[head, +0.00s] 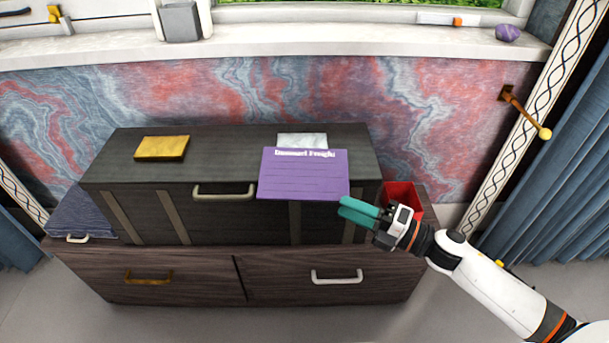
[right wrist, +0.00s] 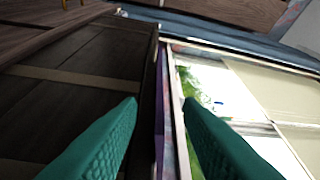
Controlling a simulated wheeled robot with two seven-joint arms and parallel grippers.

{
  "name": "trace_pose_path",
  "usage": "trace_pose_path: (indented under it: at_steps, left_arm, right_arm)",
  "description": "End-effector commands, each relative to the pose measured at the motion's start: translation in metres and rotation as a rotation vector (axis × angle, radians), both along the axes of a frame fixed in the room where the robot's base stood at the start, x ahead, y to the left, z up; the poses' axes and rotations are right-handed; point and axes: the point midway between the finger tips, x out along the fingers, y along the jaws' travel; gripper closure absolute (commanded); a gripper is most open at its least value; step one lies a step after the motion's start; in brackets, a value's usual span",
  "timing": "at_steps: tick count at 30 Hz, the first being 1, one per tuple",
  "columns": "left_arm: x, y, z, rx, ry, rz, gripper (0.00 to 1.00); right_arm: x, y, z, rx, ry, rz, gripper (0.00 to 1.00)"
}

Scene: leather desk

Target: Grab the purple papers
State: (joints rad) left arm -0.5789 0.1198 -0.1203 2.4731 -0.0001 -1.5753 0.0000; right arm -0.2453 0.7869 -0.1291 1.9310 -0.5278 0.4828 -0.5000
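The purple paper (head: 303,175) carries white lettering at its top and dark ruled lines. It rests on the dark cabinet's top at the right and sticks out over the front edge. My right gripper (head: 342,208) has teal fingers and is by the paper's lower right corner. In the right wrist view the fingers (right wrist: 160,102) are apart, and a thin purple strip of the paper (right wrist: 159,145) shows edge-on in the gap between them. I cannot tell whether any finger touches it. My left gripper is not in view.
A yellow pad (head: 162,148) and a pale grey pad (head: 302,140) lie on the dark cabinet (head: 230,165). A red bin (head: 403,196) stands close beside my right gripper. Drawers with handles are below. A brown wall lever (head: 522,108) is at the right.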

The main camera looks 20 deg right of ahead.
Motion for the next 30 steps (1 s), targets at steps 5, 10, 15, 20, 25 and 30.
trace_pose_path:
  at_steps: [5, 10, 15, 20, 25, 30]
  left_arm:
    - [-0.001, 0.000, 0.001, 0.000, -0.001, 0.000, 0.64]
    - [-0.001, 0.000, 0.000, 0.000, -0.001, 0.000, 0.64]
    - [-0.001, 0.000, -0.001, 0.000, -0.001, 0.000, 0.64]
    - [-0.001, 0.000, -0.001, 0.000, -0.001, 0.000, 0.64]
    - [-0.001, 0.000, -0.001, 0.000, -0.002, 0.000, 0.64]
    - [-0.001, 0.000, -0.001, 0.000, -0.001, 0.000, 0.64]
  right_arm:
    - [0.010, 0.010, 0.001, 0.000, 0.000, 0.000, 0.67]
    - [0.023, 0.018, 0.003, 0.002, -0.001, -0.001, 0.67]
    - [0.042, 0.032, 0.007, 0.003, -0.001, 0.000, 0.67]
    - [0.051, 0.041, 0.007, 0.002, 0.000, -0.001, 0.67]
    - [0.052, 0.042, 0.007, 0.001, 0.002, -0.001, 0.67]
    - [0.051, 0.042, 0.007, 0.001, 0.002, -0.001, 0.84]
